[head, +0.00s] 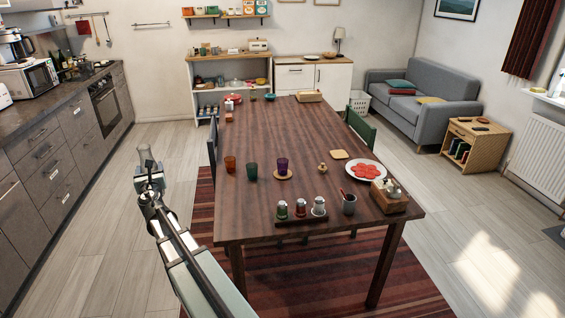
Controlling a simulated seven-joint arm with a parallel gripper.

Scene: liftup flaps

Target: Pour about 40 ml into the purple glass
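The purple glass (282,164) stands upright on a round wooden coaster (282,175) near the middle of the table's near half. A green glass (252,170) and an orange-brown glass (230,164) stand to its left. My gripper (149,174) is left of the table, over the floor, well apart from the glasses. It appears shut on a clear glass carafe (146,156), whose narrow neck sticks up above the fingers, roughly upright. The fingers are small here and partly hide the carafe's lower part. I cannot tell how much liquid is in it.
On the dark table (255,210), a tray (300,219) with several shakers stands at the near edge. A grey cup (349,204), a wooden caddy (389,202) and a plate of red slices (366,171) are to the right. A chair (213,139) stands at the left side.

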